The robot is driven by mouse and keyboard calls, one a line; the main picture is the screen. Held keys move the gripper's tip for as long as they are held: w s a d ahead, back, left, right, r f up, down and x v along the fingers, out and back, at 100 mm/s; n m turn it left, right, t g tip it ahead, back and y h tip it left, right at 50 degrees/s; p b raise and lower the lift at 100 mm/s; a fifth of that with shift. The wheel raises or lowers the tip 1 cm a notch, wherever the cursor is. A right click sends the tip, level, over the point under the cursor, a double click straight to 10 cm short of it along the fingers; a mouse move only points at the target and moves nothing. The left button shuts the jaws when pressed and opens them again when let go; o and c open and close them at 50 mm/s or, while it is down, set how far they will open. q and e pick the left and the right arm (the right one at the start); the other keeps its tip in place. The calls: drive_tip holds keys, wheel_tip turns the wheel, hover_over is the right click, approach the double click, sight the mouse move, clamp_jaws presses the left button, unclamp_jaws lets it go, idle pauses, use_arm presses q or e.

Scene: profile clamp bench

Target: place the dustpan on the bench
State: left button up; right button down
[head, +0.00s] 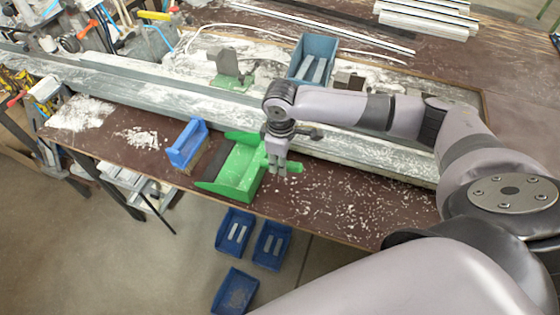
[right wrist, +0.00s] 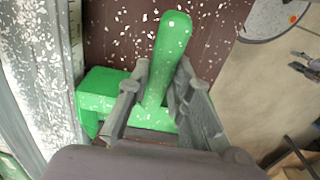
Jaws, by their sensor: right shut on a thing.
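The green dustpan (head: 236,172) is at the bench's (head: 340,200) front edge, its pan to the left and its handle to the right. I cannot tell whether its underside touches the bench top. My right gripper (head: 277,168) is shut on the dustpan's handle. In the right wrist view, the green handle (right wrist: 170,50) stands between the two fingers of my right gripper (right wrist: 160,95), and part of the pan (right wrist: 100,88) shows to the left. My left gripper is not seen.
A blue brush-like item (head: 187,143) stands just left of the dustpan. Long metal profiles (head: 200,103) run behind it. A blue bin (head: 314,58) sits farther back. Several blue bins (head: 235,232) are below the front edge. White chips litter the bench right of the dustpan.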

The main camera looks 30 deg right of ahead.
drive_tip(key=shift+w+f, duration=0.1)
drive_tip(key=shift+f, duration=0.25)
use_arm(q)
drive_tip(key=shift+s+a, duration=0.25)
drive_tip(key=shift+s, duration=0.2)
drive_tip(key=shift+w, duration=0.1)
use_arm(e)
drive_tip(key=c, duration=1.8)
unclamp_jaws()
drive_tip(key=shift+f, duration=0.15)
drive_tip(key=o, duration=0.4)
drive_tip(key=shift+c, duration=0.2)
use_arm(q)
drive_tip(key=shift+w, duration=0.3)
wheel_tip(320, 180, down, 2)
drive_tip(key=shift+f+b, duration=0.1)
drive_tip(key=shift+b, duration=1.05)
use_arm(e)
wheel_tip(320, 180, up, 12)
drive_tip(key=shift+s, duration=0.2)
